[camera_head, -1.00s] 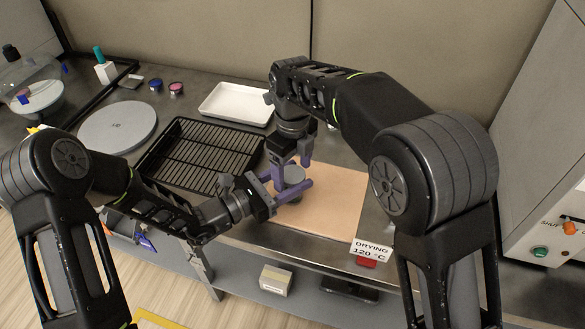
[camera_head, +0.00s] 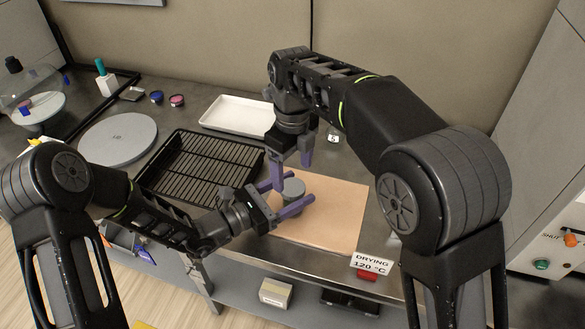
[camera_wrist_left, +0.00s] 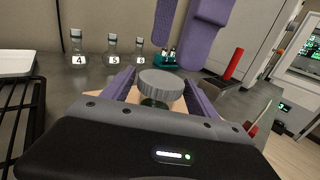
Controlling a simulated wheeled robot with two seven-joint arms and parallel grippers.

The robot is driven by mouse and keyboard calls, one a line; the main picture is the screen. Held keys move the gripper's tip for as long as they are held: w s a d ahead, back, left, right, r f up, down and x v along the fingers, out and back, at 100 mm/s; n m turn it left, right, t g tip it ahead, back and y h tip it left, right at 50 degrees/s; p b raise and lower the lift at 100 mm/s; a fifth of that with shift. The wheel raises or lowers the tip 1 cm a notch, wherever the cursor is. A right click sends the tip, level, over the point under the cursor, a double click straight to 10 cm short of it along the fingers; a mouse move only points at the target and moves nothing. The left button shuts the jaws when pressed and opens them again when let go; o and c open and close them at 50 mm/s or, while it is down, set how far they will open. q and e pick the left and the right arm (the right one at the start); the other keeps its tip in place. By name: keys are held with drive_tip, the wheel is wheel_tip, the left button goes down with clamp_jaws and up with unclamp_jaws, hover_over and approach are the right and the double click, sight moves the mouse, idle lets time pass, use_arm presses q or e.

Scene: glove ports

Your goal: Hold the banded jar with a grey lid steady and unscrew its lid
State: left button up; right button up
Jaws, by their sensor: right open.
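The banded jar (camera_wrist_left: 155,103) stands upright on the tan mat (camera_head: 335,215), its body mostly hidden below the lid. Its grey lid (camera_head: 293,186) is on top and also shows in the left wrist view (camera_wrist_left: 160,84). My left gripper (camera_head: 291,193) has its purple fingers on both sides of the jar, below the lid, and appears closed on it. My right gripper (camera_head: 292,168) points down, open and empty, above and just behind the lid. Its fingers show above the lid in the left wrist view (camera_wrist_left: 183,28), apart from it.
A black wire rack (camera_head: 200,168) lies left of the mat, with a white tray (camera_head: 238,115) behind and a grey disc (camera_head: 118,138) farther left. Numbered flasks (camera_wrist_left: 112,58) stand at the back. A drying sign (camera_head: 370,263) is at the front edge. The mat's right side is clear.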

use_arm(q)
drive_tip(key=shift+o, duration=0.9)
drive_tip(key=shift+a, duration=0.1)
drive_tip(key=shift+s+a, duration=0.2)
drive_tip(key=shift+a, duration=0.05)
drive_tip(key=b+v, duration=0.1)
drive_tip(key=v, duration=0.6)
drive_tip(key=shift+c, duration=0.6)
